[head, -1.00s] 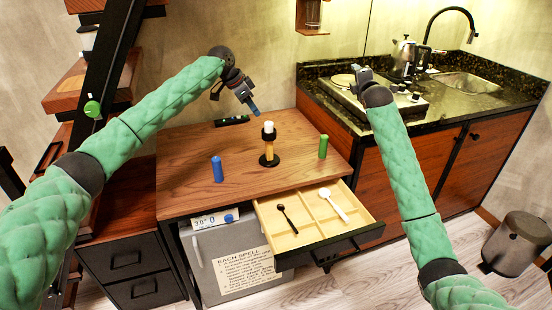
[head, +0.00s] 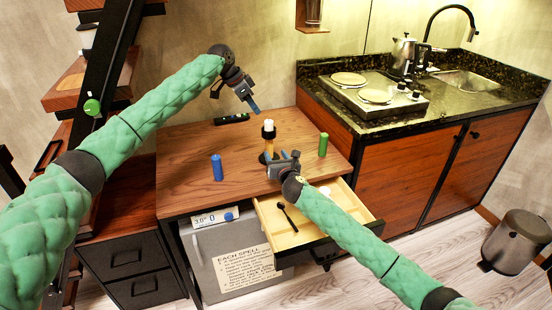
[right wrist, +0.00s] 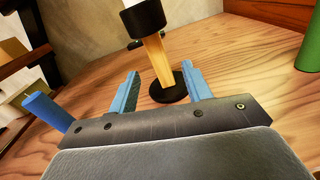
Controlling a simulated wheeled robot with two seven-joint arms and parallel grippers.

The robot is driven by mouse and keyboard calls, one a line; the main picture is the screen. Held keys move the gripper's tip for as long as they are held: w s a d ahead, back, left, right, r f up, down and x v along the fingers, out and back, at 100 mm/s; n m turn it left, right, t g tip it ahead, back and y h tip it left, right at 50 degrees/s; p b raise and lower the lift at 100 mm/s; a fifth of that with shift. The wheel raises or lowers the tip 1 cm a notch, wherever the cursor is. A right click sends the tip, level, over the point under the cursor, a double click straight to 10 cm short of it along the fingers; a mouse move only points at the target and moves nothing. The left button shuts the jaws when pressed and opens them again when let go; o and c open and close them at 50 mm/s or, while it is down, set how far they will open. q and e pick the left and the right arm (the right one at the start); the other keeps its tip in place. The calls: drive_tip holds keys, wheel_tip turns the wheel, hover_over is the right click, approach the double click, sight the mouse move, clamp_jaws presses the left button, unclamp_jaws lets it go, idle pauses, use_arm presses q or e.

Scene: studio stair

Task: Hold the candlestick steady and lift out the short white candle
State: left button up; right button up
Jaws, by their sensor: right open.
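The candlestick (head: 268,147) stands upright on the wooden desktop, with a black round base, a light wooden stem and a black cup. The short white candle (head: 268,123) sits in the cup. My right gripper (head: 283,156) is open and empty, low in front of the candlestick. In the right wrist view the stem (right wrist: 157,62) shows between and beyond the two blue fingertips, apparently untouched; the black cup (right wrist: 143,17) is near the top edge. My left gripper (head: 255,109) hangs above and left of the candle, apart from it; its jaw opening cannot be made out.
A blue candle (head: 217,168) stands left on the desktop (head: 185,150), a green one (head: 323,146) right. A dark object (head: 232,119) lies at the back. Below the right arm is an open drawer (head: 265,222) with a dark spoon (head: 287,217).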

sight(270, 148)
drive_tip(key=shift+w+a+f+n, duration=0.15)
drive_tip(key=shift+f+n, duration=0.2)
drive_tip(key=shift+n, duration=0.35)
drive_tip(key=shift+w+a, duration=0.1)
drive_tip(key=shift+w, duration=0.1)
drive_tip(key=shift+x, duration=3.6)
clamp_jaws()
